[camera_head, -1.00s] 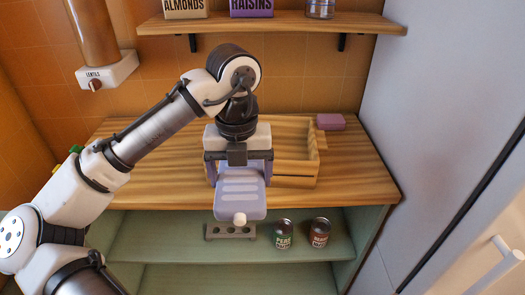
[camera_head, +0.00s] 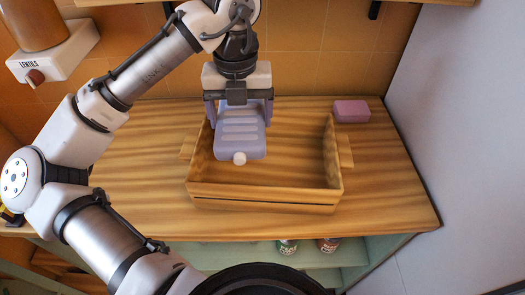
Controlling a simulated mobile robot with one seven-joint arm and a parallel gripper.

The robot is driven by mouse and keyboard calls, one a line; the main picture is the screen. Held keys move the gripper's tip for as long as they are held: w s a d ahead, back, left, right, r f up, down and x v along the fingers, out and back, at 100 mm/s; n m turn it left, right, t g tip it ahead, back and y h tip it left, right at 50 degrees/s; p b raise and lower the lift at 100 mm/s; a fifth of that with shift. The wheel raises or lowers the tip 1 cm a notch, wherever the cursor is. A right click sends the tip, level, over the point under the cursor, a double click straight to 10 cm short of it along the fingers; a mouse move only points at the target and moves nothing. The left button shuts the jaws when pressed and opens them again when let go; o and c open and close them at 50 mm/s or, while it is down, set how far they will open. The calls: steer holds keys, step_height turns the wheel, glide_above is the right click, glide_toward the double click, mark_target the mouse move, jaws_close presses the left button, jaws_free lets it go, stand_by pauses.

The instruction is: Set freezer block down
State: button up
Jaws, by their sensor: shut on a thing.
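The freezer block (camera_head: 240,141) is a pale lavender slab with ridges and a white round cap at its near end. My gripper (camera_head: 239,108) is shut on it, with a finger on either side. The block shows over the left part of an open wooden crate (camera_head: 265,197) on the counter and covers part of its inside. I cannot tell whether it touches the crate's floor or hangs above it. The crate has side handles and looks empty where its inside shows.
A pink block (camera_head: 351,111) lies on the wooden counter (camera_head: 392,205) right of the crate, near the back wall. A lentils dispenser (camera_head: 50,55) hangs at upper left. Cans (camera_head: 288,246) stand on the green shelf below. A grey panel rises at right.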

step_height(320, 180, down, 9)
steer(key=shift+f+p, duration=0.2)
steer(key=shift+p, duration=0.25)
steer(key=shift+f, duration=0.15)
steer(key=shift+f+b, duration=0.45)
steer(key=shift+f, duration=0.1)
steer(key=o, duration=1.2)
steer(key=shift+c, duration=0.2)
step_height(320, 180, up, 13)
steer(key=shift+r, duration=0.1)
